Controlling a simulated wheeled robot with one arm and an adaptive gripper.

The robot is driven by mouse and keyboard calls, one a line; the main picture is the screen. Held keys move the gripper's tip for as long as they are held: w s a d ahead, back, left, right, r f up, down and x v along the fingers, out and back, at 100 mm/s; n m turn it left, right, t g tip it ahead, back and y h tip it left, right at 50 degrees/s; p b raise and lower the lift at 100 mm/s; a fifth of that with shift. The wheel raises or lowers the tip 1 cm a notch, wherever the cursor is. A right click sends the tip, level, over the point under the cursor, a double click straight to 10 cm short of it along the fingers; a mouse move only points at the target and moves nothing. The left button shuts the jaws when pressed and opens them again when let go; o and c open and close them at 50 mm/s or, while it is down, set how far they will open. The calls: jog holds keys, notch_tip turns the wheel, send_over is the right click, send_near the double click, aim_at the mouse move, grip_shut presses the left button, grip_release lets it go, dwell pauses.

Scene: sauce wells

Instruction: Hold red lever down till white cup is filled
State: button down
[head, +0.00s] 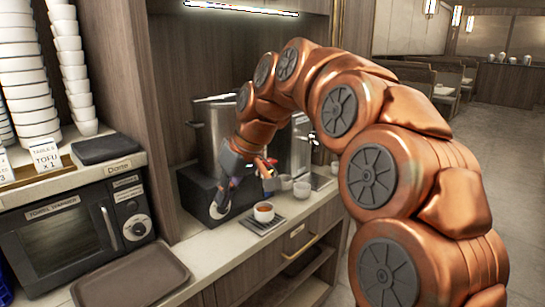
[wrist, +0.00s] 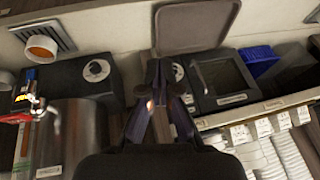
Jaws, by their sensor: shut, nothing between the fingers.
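The white cup (head: 264,212) stands upright on a small drip grate (head: 250,229), with orange-brown liquid inside. In the wrist view the cup (wrist: 42,47) shows a broad orange surface; its exact level is unclear. The red lever (head: 271,162) is small and partly hidden behind my arm in the head view. In the wrist view the red lever (wrist: 22,97) is at the far left, by the tap. My gripper (head: 221,200) is shut and empty, in front of the dispenser's black base. In the wrist view my gripper (wrist: 158,68) is well apart from the lever and cup.
A steel pot (head: 213,122) sits on the black base (wrist: 75,75), which has a dial. White cups (head: 302,188) stand right of the drip grate. A towel warmer (head: 80,232), brown tray (head: 132,277) and stacked bowls (head: 22,75) are at left.

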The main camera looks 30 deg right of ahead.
jog(key=w+d+r+t, duration=0.2)
jog(key=w+d+r, duration=0.2)
jog(key=d, duration=0.8)
jog(key=w+d+r+t+h+b, duration=0.1)
jog(key=w+d+r+t, duration=0.2)
jog(key=d, duration=1)
notch_tip(320, 180, up, 2)
jog(key=w, duration=0.2)
jog(key=shift+w+r, duration=0.15)
jog(key=shift+w, duration=0.2)
jog(key=shift+w, duration=0.1)
jog(key=p, duration=0.2)
send_over(267, 160)
jog(key=s, duration=0.2)
jog(key=f, duration=0.7)
jog(key=shift+s+d, duration=0.1)
jog(key=shift+d, duration=0.2)
jog(key=shift+f+p, duration=0.5)
jog(key=shift+f, duration=1.6)
